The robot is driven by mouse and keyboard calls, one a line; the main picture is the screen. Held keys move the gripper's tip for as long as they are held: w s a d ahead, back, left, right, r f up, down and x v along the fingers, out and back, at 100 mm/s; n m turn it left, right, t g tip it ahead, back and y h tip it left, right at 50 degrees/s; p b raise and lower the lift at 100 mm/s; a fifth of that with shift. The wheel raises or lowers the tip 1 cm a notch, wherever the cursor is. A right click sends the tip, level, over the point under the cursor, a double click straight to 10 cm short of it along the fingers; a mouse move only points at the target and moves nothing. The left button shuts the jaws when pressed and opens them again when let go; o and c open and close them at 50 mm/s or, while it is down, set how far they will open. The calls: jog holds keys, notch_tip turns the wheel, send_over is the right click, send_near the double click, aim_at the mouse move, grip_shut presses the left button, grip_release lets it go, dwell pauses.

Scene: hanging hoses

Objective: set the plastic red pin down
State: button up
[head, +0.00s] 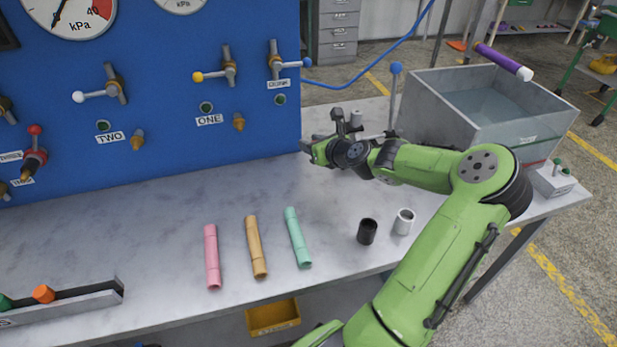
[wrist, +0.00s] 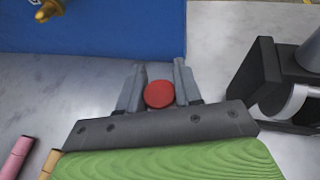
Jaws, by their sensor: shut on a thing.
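The red pin (wrist: 160,94) shows in the wrist view as a round red end between the two grey fingers. My gripper (wrist: 158,92) is shut on it, with a finger on each side. In the head view my gripper (head: 308,147) is over the back of the bench, close to the right edge of the blue panel. The red pin cannot be made out in the head view. The grey bench top (head: 160,228) lies under my gripper; the wrist view does not show whether the pin touches it.
A dark fixture with a grey cylinder (wrist: 312,52) stands right of my gripper. The blue panel (head: 170,125) with valves rises behind. Pink (head: 211,257), tan (head: 256,248) and green (head: 297,238) tubes, a black cup (head: 367,232) and white cup (head: 404,222) lie in front. A water tank (head: 440,118) stands right.

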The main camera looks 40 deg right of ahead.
notch_tip(320, 180, down, 7)
jog(key=b, duration=0.2)
jog(key=shift+f+b, duration=0.1)
jog(key=shift+b, duration=0.25)
jog(key=shift+r, duration=0.2)
jog(key=o, duration=1)
jog(key=shift+f, duration=0.15)
jog(key=p+v, duration=0.4)
jog(key=v, duration=0.8)
jog(key=shift+r, duration=0.25)
